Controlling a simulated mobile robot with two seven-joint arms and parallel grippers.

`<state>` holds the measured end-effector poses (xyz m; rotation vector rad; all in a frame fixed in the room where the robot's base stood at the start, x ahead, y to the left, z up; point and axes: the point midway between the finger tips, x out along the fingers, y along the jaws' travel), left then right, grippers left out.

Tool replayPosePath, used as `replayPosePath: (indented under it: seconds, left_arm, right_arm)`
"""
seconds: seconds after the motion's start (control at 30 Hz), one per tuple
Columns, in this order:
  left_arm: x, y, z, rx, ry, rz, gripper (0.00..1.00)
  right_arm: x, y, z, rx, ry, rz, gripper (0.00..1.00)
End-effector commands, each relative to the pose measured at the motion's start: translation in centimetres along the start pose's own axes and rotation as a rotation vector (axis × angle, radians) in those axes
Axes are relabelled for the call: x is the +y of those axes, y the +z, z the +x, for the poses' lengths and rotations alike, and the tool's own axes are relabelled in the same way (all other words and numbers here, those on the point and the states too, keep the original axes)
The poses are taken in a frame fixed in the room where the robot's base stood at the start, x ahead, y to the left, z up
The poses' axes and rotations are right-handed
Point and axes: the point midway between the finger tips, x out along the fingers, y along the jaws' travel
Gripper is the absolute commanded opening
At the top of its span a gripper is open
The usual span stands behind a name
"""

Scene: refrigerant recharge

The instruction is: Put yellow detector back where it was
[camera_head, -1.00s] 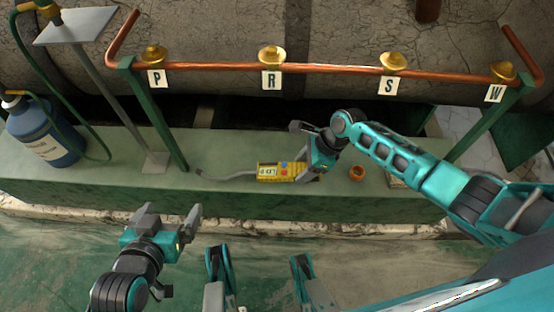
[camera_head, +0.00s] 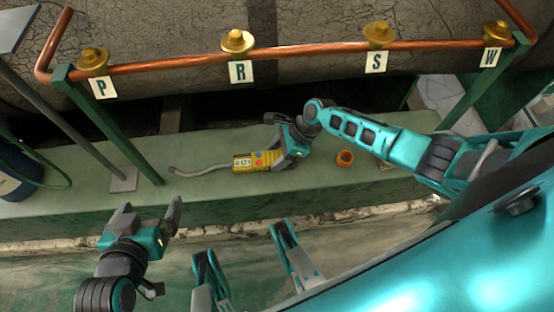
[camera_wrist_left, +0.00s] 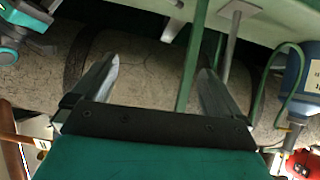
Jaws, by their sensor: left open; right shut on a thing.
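The yellow detector (camera_head: 254,161) has a small display, coloured buttons and a grey flexible probe (camera_head: 200,171) reaching left. It is at the green ledge (camera_head: 190,205), below the R label. My right gripper (camera_head: 283,156) is shut on the detector's right end. I cannot tell whether the detector touches the ledge. My left gripper (camera_head: 150,218) is open and empty in front of the ledge, at the lower left. Its two open fingers also show in the left wrist view (camera_wrist_left: 155,85), with nothing between them.
A copper pipe (camera_head: 310,51) with brass fittings labelled P, R (camera_head: 240,71), S and W runs above the ledge on green posts (camera_head: 108,125). A blue bottle (camera_head: 14,172) is at the far left.

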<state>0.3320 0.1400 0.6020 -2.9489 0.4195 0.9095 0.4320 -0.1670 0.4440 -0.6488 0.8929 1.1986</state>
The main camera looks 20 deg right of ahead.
Motion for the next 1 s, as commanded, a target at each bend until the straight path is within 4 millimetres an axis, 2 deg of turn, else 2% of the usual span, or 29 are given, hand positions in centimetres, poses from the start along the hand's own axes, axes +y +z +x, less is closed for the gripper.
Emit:
replayPosePath:
  seconds: [0.03,0.1,0.17,0.2,0.4,0.43,0.7,1.0]
  left_arm:
    - [0.06,0.63,0.61,0.0,0.003,0.0,1.0]
    - [0.2,0.7,0.84,0.001,0.008,0.002,1.0]
    - [0.35,0.55,0.84,0.0,0.013,0.003,1.0]
    - [0.44,0.37,0.79,0.0,0.015,0.003,1.0]
    - [0.56,0.07,0.68,0.005,0.017,0.004,1.0]
    - [0.56,0.08,0.69,0.005,0.017,0.004,1.0]
    - [0.42,0.05,0.69,0.006,0.014,0.004,1.0]
    - [0.2,-0.02,0.6,0.005,0.009,0.004,1.0]
  right_arm:
    - [-0.08,-0.57,1.15,-0.002,0.0,0.0,0.24]
    - [-0.17,-1.01,1.87,-0.001,-0.002,-0.001,0.24]
    - [-0.2,-1.11,2.05,-0.002,-0.003,-0.001,0.24]
    - [-0.2,-1.06,2.0,-0.003,-0.003,-0.001,0.19]
    - [-0.14,-1.02,1.9,-0.002,-0.002,-0.002,0.19]
    - [-0.07,-1.14,1.97,0.0,-0.001,-0.001,0.56]
    - [-0.06,-1.15,1.93,0.001,0.0,-0.001,0.82]
    - [-0.07,-1.11,1.59,0.001,-0.001,-0.001,0.83]
